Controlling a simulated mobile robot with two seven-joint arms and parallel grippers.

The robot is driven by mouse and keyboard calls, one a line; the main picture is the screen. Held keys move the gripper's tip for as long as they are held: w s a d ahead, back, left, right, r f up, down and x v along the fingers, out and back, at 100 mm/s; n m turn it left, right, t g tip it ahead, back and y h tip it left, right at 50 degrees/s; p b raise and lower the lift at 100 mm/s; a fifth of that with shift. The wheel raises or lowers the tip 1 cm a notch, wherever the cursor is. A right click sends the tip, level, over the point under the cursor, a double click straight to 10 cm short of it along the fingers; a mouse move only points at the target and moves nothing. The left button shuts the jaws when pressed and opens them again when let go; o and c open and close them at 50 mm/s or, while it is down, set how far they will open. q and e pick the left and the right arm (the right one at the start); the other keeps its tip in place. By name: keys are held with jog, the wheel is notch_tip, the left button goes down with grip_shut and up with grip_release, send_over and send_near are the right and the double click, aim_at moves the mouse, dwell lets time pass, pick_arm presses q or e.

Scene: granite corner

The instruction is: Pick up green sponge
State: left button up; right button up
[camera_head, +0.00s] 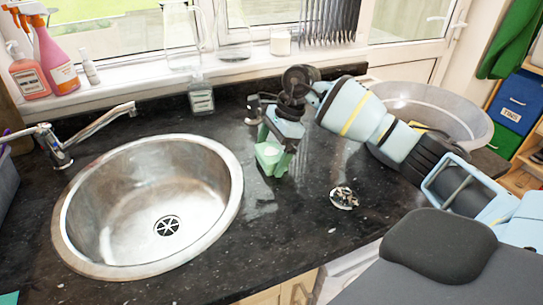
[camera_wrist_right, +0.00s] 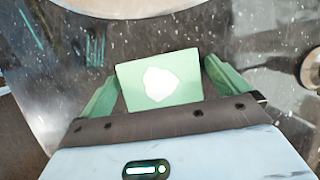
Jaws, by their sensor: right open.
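The green sponge (camera_head: 269,152) is a pale green block with a white patch on top. It is on the dark counter, right of the sink. In the right wrist view the sponge (camera_wrist_right: 186,92) sits between the two green fingers of my right gripper (camera_wrist_right: 160,76). The fingers are spread, with a narrow gap beside the sponge. In the head view my right gripper (camera_head: 276,158) reaches down over the sponge, and its arm comes in from the right. My left gripper is not in view.
A round steel sink (camera_head: 110,215) with a tap (camera_head: 95,125) is on the left. A metal strainer (camera_head: 343,198) lies on the counter to the right. A grey basin (camera_head: 465,112) stands behind my right arm.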

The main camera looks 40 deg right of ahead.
aim_at(268, 154)
jog(key=c, duration=1)
jog(key=shift+r, duration=0.5)
jog(key=shift+s+r+b, duration=0.15)
jog(key=shift+s+r, duration=0.05)
jog(key=shift+r, duration=0.4)
jog(key=shift+s+r+b, duration=0.15)
jog(key=shift+r, duration=0.45)
jog(key=s, duration=0.4)
jog(key=s+b, duration=0.1)
jog(key=s, duration=0.4)
jog(key=s+r+b, duration=0.1)
jog(key=s, duration=0.3)
jog(key=shift+s+d, duration=0.25)
jog(key=shift+d, duration=0.15)
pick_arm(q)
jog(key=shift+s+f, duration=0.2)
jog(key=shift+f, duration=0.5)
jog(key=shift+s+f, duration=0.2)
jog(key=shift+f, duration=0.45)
pick_arm(e)
jog(key=shift+s+r, duration=0.25)
jog(key=shift+s, duration=0.65)
